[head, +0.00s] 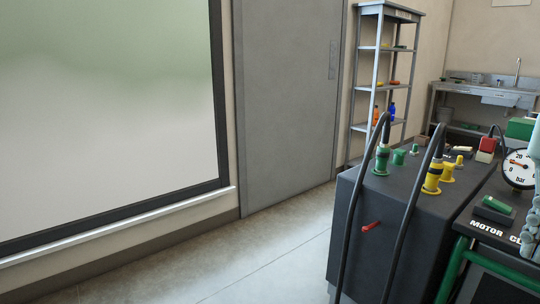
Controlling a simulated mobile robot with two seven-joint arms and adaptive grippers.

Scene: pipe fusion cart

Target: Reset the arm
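Neither of my grippers shows in the head view, and no part of my arms can be made out for certain. The dark fusion cart (345,215) stands at the lower right. A green connector (381,160) and a yellow connector (432,178) stand upright on its top, each with a black cable arching out and down the cart's front. A round pressure gauge (518,168) and a box marked "MOTOR" (488,226) are at the right edge.
A grey door (290,100) and a large window (105,110) fill the wall at left. A metal shelf (384,85) with bottles and a steel sink bench (490,90) stand at the back. The floor (260,255) left of the cart is clear.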

